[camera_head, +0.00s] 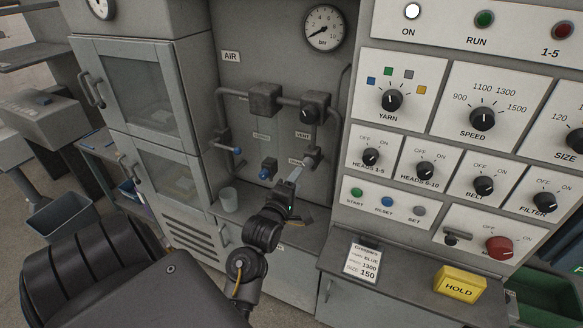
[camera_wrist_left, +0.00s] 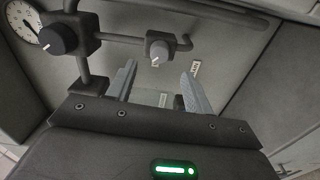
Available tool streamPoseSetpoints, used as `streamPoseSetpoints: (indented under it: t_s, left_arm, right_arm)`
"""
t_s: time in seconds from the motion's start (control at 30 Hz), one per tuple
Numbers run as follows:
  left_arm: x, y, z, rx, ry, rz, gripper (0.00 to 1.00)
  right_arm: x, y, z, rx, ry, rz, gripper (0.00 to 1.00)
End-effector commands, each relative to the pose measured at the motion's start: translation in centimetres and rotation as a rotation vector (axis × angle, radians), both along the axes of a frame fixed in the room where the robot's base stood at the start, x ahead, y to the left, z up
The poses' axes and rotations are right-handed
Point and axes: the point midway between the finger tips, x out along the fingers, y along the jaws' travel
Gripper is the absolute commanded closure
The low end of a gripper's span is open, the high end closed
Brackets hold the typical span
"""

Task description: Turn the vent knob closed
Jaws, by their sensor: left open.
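Whether the knob stands open or closed is unclear. My right gripper is out of view.
A pressure gauge (camera_head: 323,27) is above. Pipes and a blue-tipped lever (camera_head: 236,151) are left of the knob, and a blue knob (camera_head: 264,173) sits lower. A cup (camera_head: 229,199) stands on the ledge. The control panel (camera_head: 437,133) juts out at right.

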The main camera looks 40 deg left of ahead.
Motion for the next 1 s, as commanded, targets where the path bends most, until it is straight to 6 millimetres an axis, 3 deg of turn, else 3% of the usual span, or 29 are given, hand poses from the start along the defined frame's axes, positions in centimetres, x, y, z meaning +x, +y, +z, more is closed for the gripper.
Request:
streamPoseSetpoints:
  t_s: [0.1, 0.3, 0.87, 1.0]
  left_arm:
    - [-1.7, -0.6, -0.3, 0.001, 0.001, 0.0, 0.48]
    - [-2.9, -1.0, 0.0, 0.0, -0.001, 0.0, 0.48]
    - [-3.0, -1.1, 0.0, 0.001, 0.001, 0.0, 0.48]
    - [-3.3, -2.0, -1.2, 0.072, 0.092, -0.027, 0.48]
  right_arm:
    - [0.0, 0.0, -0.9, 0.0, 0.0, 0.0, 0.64]
    - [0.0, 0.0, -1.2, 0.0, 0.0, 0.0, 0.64]
    - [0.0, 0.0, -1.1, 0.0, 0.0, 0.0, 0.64]
    - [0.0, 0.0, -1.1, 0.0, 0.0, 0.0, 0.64]
